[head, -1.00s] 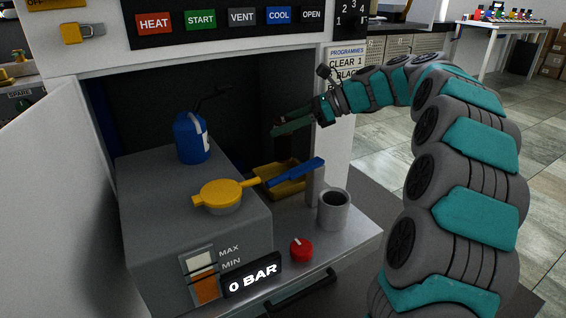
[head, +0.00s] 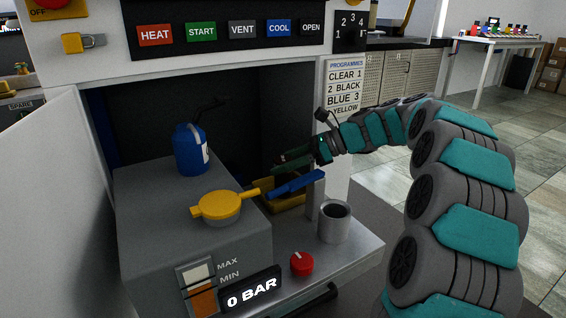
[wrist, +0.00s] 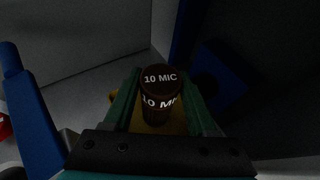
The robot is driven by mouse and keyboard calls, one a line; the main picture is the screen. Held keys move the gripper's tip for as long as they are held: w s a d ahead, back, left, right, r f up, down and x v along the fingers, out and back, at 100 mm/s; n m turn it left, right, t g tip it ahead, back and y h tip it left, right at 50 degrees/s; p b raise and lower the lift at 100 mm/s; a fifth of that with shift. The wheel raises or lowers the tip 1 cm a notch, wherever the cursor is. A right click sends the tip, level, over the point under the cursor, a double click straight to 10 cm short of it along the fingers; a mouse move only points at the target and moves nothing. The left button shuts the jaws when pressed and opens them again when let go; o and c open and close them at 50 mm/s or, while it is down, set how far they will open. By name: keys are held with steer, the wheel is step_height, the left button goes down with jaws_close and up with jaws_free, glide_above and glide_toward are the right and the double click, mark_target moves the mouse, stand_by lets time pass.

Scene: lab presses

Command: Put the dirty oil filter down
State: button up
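My gripper (head: 284,161) reaches into the press opening from the right. In the wrist view its green fingers (wrist: 161,80) stand on both sides of a dark brown cylinder, the oil filter (wrist: 158,92), marked "10 MIC". The fingers appear closed on it, with the filter upright. A yellow tray (head: 266,197) lies right below my gripper and shows behind the filter in the wrist view. I cannot tell whether the filter's base touches the tray. In the head view the filter is mostly hidden by the fingers and a blue handle.
The blue handle (head: 296,184) slants in front of the tray. A grey mug (head: 334,224) and a red knob (head: 302,264) stand nearer. The press door (head: 55,190) is open.

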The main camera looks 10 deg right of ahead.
steer(key=o, duration=0.4)
steer(key=shift+c, duration=0.2)
steer(key=shift+d+r, duration=0.25)
steer(key=p+v, duration=0.2)
steer(key=v, duration=0.9)
steer(key=shift+d, duration=0.25)
steer(key=shift+r, duration=0.1)
